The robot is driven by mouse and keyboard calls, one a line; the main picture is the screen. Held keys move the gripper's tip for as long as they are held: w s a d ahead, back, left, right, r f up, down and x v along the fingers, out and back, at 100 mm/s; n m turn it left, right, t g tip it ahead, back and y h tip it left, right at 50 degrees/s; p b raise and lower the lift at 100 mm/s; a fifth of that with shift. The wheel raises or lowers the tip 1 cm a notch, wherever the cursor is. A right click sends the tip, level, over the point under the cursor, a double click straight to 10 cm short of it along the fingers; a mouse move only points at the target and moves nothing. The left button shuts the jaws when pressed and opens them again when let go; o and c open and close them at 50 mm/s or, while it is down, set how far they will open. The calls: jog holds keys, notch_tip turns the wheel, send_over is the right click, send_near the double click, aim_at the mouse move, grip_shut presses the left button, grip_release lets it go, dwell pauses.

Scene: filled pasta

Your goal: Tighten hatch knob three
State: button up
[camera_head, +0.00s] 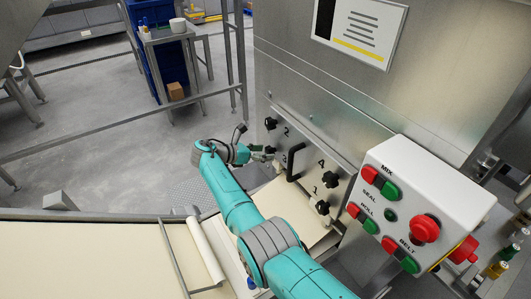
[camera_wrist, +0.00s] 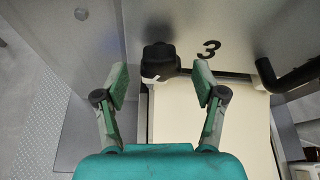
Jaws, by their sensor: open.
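Hatch knob three (camera_wrist: 160,60) is a black lobed knob with a white mark at its lower edge, left of the printed 3 in the wrist view. In the head view this knob (camera_head: 270,150) is small and partly hard to tell from the fingers. My gripper (camera_wrist: 160,84) is open and empty, its green fingertips on either side of the knob's line and a little short of it. I see no contact. In the head view my gripper (camera_head: 262,155) is close to the hatch's left side. The steel hatch (camera_head: 308,152) lies flat against the machine.
A black bar handle (camera_head: 291,164) stands out right of knob three. Other black knobs sit by 2 (camera_head: 270,123), by 4 (camera_head: 330,180) and by 1 (camera_head: 322,207). A button box (camera_head: 408,200) juts out at right. A pale dough sheet (camera_wrist: 200,130) lies below the hatch.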

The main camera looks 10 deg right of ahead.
jog(key=shift+w+d+f, duration=0.1)
jog(key=shift+d+f, duration=0.05)
jog(key=shift+d, duration=0.4)
jog(key=c, duration=1.1)
